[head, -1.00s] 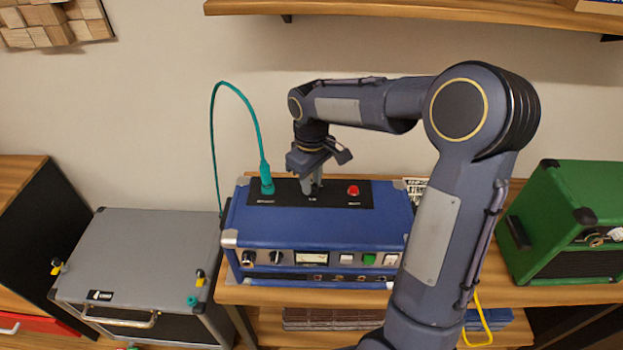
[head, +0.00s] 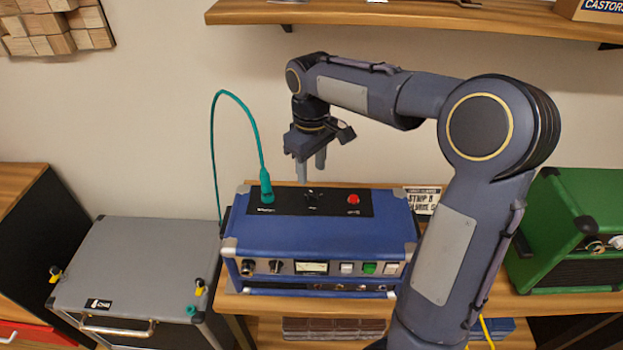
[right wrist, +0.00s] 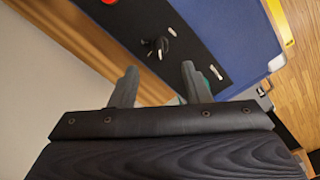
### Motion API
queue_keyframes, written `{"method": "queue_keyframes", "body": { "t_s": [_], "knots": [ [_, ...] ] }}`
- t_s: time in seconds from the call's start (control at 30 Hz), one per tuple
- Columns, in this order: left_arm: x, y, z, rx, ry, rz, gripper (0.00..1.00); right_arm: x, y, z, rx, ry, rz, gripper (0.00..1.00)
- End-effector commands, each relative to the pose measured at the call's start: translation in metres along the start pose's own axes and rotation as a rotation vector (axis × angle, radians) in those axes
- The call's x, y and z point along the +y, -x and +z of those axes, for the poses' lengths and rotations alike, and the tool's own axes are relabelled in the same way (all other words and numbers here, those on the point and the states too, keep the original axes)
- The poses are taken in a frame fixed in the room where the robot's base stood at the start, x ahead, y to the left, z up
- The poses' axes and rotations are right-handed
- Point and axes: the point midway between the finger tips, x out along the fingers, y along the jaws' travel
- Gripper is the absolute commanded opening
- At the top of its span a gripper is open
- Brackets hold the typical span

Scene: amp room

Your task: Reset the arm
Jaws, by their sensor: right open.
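My right arm comes in from the right in the head view. My right gripper (head: 311,170) hangs above the back edge of the blue amp (head: 315,236), pointing down, open and empty. In the right wrist view its two fingers (right wrist: 158,88) are spread apart, with a small black switch (right wrist: 157,46) on the amp's black top panel beyond them. That panel (head: 283,202) also carries a plugged-in teal cable (head: 241,105) at its left and a red button (head: 353,198) at its right. My left gripper is not in view.
A wooden shelf (head: 400,20) runs along the wall above my arm. A grey case (head: 140,260) stands left of the amp and a green amp (head: 565,225) right of it. A small printed card (head: 424,198) is behind the blue amp. Bare wall lies behind the gripper.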

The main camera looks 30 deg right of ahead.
Motion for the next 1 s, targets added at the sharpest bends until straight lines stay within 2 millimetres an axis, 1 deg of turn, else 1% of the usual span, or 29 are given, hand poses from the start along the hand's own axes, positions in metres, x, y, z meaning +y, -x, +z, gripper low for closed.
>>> {"method": "queue_keyframes", "body": {
  "t_s": [0.03, 0.13, 0.6, 0.7, 0.77, 0.87, 0.97, 1.0],
  "knots": [
    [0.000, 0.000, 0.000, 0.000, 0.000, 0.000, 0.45, 0.000, 0.005, 0.000, 0.001, 0.000, 0.000, 0.43],
    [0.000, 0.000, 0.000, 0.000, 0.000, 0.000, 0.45, 0.000, 0.009, 0.000, 0.000, 0.000, -0.001, 0.43],
    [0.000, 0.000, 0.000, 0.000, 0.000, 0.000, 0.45, 0.000, 0.010, 0.000, -0.001, 0.000, -0.001, 0.43],
    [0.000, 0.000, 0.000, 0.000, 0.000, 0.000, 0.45, -0.002, 0.012, 0.005, 0.010, -0.008, -0.004, 0.43],
    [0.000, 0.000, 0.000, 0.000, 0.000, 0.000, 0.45, -0.005, 0.016, 0.014, 0.029, -0.022, -0.011, 0.43],
    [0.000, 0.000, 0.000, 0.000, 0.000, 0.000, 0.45, -0.018, 0.025, 0.040, 0.094, -0.068, -0.035, 0.43],
    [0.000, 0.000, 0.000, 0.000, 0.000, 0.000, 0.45, -0.040, 0.029, 0.078, 0.183, -0.140, -0.076, 0.43],
    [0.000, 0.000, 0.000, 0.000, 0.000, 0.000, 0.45, -0.050, 0.029, 0.093, 0.221, -0.172, -0.096, 0.43]
  ]
}}
